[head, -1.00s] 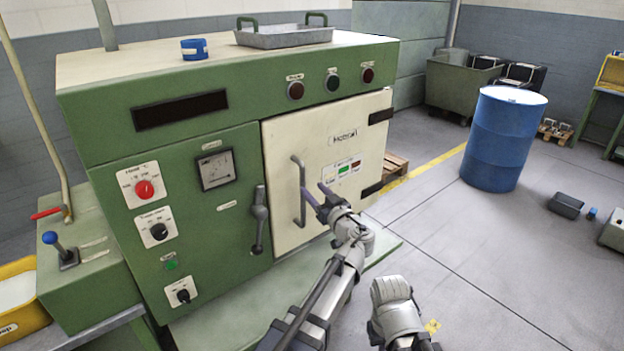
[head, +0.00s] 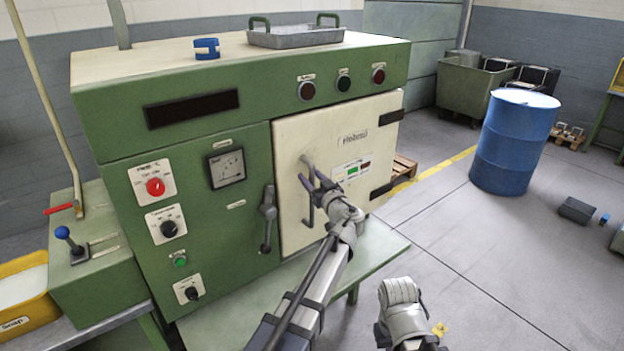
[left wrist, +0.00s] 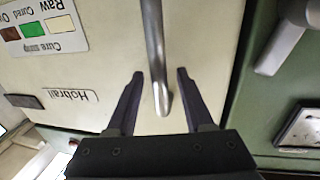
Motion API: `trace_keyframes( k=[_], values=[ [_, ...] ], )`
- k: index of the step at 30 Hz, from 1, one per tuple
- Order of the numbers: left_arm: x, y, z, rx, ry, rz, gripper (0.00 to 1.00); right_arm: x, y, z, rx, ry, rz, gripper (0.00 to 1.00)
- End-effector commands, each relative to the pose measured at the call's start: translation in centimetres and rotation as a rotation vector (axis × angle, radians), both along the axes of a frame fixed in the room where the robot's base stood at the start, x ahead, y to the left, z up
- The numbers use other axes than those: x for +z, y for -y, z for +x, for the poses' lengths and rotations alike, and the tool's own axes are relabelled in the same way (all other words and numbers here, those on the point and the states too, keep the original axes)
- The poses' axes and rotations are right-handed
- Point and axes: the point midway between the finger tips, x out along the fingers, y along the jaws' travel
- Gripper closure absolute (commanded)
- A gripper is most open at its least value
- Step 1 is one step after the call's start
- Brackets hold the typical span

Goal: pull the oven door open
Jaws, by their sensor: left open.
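The oven (head: 200,115) is a green cabinet with a cream door (head: 290,140) that stands shut, with dark hinges on its right side. A grey vertical bar handle (head: 306,160) is near the door's left side. My left gripper (head: 310,178) is open at this handle and partly covers it in the head view. In the left wrist view the handle bar (left wrist: 155,50) runs between the two dark, spread fingers (left wrist: 159,78), with a gap on each side. My right arm shows at the bottom of the head view; its gripper is not visible.
A grey lever (head: 268,215) sits on the green panel left of the door. A metal tray (head: 295,38) and blue ring (head: 207,48) lie on top of the oven. A blue barrel (head: 512,145) stands right, with open floor (head: 450,240) before it.

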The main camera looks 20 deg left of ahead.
Motion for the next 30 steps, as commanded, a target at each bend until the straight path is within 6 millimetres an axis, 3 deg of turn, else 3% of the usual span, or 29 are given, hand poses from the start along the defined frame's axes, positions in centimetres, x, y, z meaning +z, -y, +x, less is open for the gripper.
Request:
trace_keyframes(
  k=[3,16,30],
  values=[
    [0.00,0.02,-0.02,0.000,0.000,0.000,0.50,0.00,0.00,0.00,0.000,0.000,0.000,1.00],
    [0.00,0.04,-0.03,0.000,0.000,0.000,0.99,0.00,0.00,0.00,0.000,0.000,0.000,1.00],
    [-0.01,0.03,-0.04,0.000,0.000,0.000,1.00,0.00,0.00,0.00,0.000,0.000,0.000,1.00]
  ],
)
